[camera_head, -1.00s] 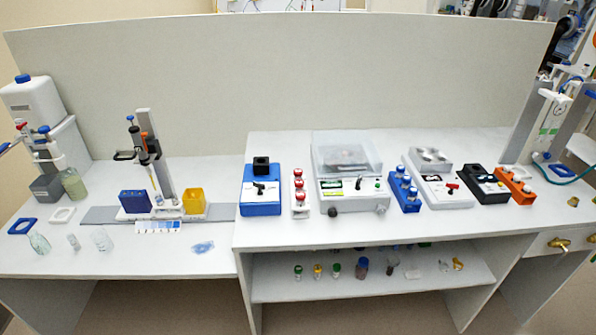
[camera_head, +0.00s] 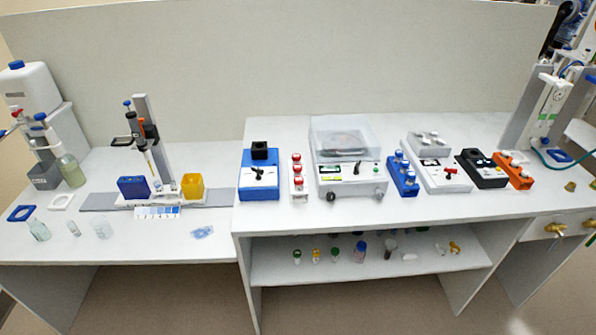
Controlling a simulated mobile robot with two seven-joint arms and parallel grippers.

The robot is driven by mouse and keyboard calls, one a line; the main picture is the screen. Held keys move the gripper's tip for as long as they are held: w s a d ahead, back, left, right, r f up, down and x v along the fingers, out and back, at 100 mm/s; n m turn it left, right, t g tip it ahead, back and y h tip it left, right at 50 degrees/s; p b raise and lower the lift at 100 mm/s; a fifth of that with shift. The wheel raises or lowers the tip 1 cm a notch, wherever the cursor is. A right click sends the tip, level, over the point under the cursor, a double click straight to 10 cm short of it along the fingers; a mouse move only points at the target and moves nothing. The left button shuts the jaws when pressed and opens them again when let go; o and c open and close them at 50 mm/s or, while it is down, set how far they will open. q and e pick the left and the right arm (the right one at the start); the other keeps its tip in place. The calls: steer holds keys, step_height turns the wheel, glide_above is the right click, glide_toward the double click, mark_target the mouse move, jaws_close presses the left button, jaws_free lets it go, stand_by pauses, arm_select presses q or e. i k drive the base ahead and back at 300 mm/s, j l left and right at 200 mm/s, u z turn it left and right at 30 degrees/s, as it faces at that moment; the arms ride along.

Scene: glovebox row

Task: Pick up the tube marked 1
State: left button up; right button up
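Several capped tubes stand in small racks on the raised bench, and no number can be read on any of them. Red-capped tubes (camera_head: 297,170) stand in a white rack left of the centrifuge. Blue-capped tubes stand in a blue rack (camera_head: 403,176) right of it. Pale-capped tubes stand in an orange rack (camera_head: 513,170) at the right. I cannot tell which tube is marked 1. Neither of my grippers is in view.
A centrifuge (camera_head: 351,181) with a clear lid, a blue device (camera_head: 260,182), a white device (camera_head: 441,177) and a black device (camera_head: 482,171) fill the raised bench's back. Its front strip is clear. Small bottles stand on the shelf (camera_head: 430,266) below. Glassware stands on the lower left bench.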

mark_target(298, 180)
steer(key=i+l+u, duration=0.1)
steer(key=u, duration=0.35)
steer(key=l+u, duration=0.3)
steer(key=u, duration=0.2)
steer(key=l+u, duration=0.2)
steer(key=u, duration=0.25)
steer(key=l+u, duration=0.25)
steer(key=l, duration=0.3)
steer(key=k+l+u, duration=0.25)
steer(key=l, duration=0.25)
steer(key=i, duration=0.05)
